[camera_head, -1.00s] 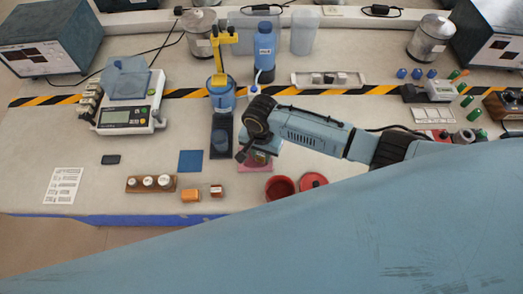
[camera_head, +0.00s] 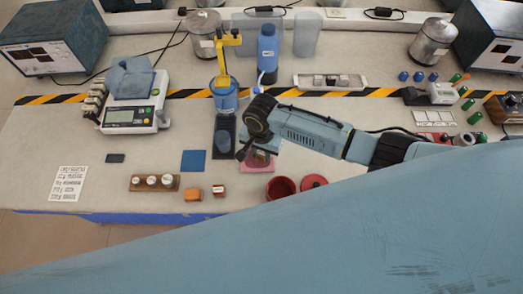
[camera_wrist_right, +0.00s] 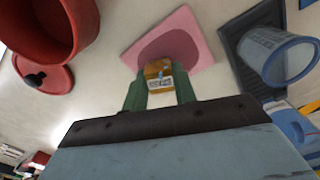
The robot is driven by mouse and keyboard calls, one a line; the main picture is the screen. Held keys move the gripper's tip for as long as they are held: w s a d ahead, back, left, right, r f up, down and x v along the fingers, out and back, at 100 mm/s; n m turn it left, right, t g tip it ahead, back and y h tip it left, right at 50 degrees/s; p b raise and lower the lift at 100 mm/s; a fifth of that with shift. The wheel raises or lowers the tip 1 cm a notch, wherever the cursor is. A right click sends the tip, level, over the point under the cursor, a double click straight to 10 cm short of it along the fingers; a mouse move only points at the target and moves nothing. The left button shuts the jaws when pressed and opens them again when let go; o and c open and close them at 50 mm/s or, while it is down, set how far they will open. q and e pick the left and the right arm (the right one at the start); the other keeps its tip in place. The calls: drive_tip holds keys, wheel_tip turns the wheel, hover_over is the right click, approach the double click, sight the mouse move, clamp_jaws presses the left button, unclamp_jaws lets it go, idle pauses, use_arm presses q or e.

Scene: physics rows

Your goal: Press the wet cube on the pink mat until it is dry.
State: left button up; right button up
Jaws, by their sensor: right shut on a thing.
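The pink mat (camera_head: 251,169) lies on the bench, partly hidden under my right arm. In the right wrist view the mat (camera_wrist_right: 201,38) shows a dark, damp-looking patch. My right gripper (camera_wrist_right: 160,92) is shut on an orange-brown cube (camera_wrist_right: 158,68) with a pale label and a small blue mark. The cube is over the edge of the dark patch; I cannot tell whether it touches the mat. In the head view the right gripper (camera_head: 259,154) hides most of the cube. My left gripper is not in view.
A red pot (camera_head: 280,187) and its red lid (camera_head: 313,181) stand right of the mat. A dark tray with a blue cup (camera_head: 222,140) is on its left.

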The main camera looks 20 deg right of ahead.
drive_tip(key=shift+f, duration=0.55)
drive_tip(key=shift+s+f, duration=0.1)
idle(1.9)
drive_tip(key=shift+p, duration=0.3)
drive_tip(key=shift+d+r+p, duration=0.3)
drive_tip(key=shift+r+p, duration=0.45)
drive_tip(key=shift+p, duration=0.25)
drive_tip(key=shift+r, duration=0.1)
wheel_tip(320, 180, up, 5)
drive_tip(key=p, duration=0.6)
